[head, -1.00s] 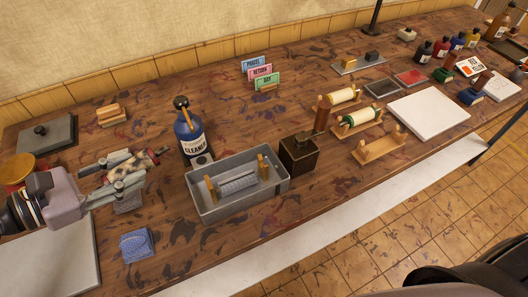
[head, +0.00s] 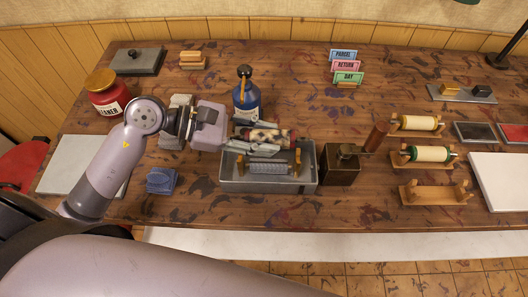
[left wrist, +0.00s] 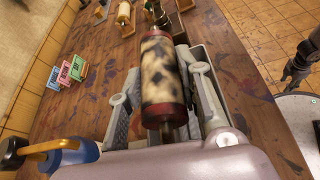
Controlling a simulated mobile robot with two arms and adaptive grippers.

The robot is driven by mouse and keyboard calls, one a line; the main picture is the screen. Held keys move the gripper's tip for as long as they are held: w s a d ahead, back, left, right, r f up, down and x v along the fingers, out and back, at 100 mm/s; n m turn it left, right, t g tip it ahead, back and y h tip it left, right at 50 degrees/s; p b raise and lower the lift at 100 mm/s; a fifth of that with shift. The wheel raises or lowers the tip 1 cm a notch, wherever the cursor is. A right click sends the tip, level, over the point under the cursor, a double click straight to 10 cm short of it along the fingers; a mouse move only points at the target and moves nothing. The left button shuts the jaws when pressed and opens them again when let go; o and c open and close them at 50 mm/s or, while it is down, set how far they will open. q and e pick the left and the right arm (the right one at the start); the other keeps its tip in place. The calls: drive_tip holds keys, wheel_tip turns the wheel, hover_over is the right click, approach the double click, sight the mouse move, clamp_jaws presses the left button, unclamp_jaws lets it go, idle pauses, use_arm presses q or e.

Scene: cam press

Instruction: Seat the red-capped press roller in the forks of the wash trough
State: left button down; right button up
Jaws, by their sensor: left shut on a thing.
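The press roller (head: 270,136), mottled cream and dark with red caps, is in my left gripper (head: 268,141). The grey fingers are shut on it, one on each side, and it lies roughly level along the trough's back edge in the head view. It fills the middle of the left wrist view (left wrist: 163,75). The grey wash trough (head: 266,187) stands below and in front of it. Its wooden forks, left (head: 240,165) and right (head: 297,162), stand up inside with a grey ribbed piece (head: 268,168) between them. The exact height of the roller is unclear. My right gripper is not seen.
The blue cleaner bottle (head: 246,98) stands close behind the trough and my gripper. A dark brown box (head: 340,170) stands right beside the trough. A blue sponge (head: 161,181) lies left. Wooden roller stands (head: 430,195) are farther right. The table front is clear.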

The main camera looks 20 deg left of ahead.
sight(263, 163)
use_arm(q)
wheel_tip(263, 163, down, 3)
drive_tip(key=shift+f, duration=0.1)
wheel_tip(263, 163, down, 4)
drive_tip(key=shift+r+p, duration=0.1)
drive_tip(key=shift+p, duration=0.25)
drive_tip(key=shift+f, duration=0.25)
drive_tip(key=c, duration=1.6)
unclamp_jaws()
drive_tip(key=shift+f+b, duration=0.15)
drive_tip(key=shift+b, duration=0.15)
drive_tip(key=o, duration=0.4)
drive_tip(key=shift+o, duration=0.2)
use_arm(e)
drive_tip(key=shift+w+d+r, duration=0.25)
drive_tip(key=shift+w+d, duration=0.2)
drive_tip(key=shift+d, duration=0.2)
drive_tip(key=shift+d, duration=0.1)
